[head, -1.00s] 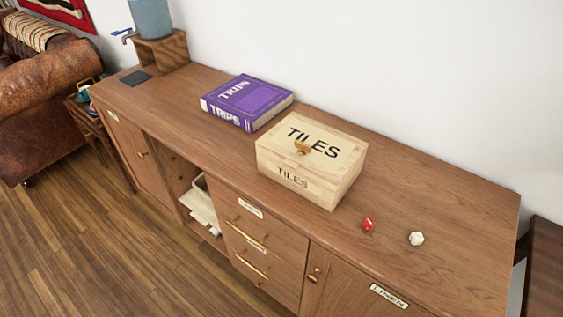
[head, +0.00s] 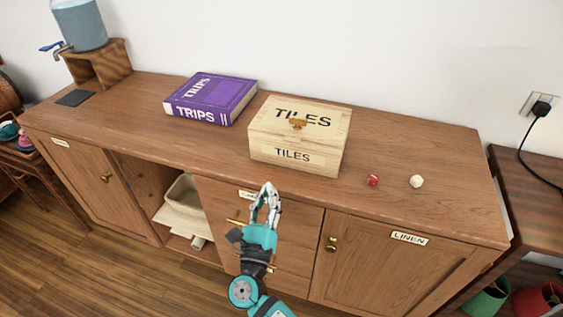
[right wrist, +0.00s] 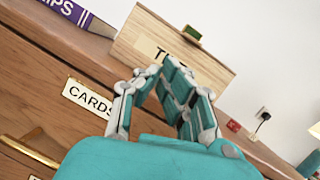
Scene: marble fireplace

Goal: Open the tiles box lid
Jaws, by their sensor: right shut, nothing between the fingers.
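The tiles box (head: 294,157) is a pale wooden box marked TILES on its lid and front. It stands on the wooden cabinet, and its lid (head: 330,119) is closed. My right gripper (head: 268,188) is shut and empty, below and in front of the box, before the cabinet's front. In the right wrist view the box front (right wrist: 205,66) is beyond the fingertips (right wrist: 172,66), which hide part of its lettering. My left gripper is not in view.
A purple TRIPS book (head: 212,97) lies left of the box. A red die (head: 373,180) and a white die (head: 416,182) lie to its right. The cabinet top (head: 440,150) is bare at the back right. A water dispenser (head: 80,26) stands far left.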

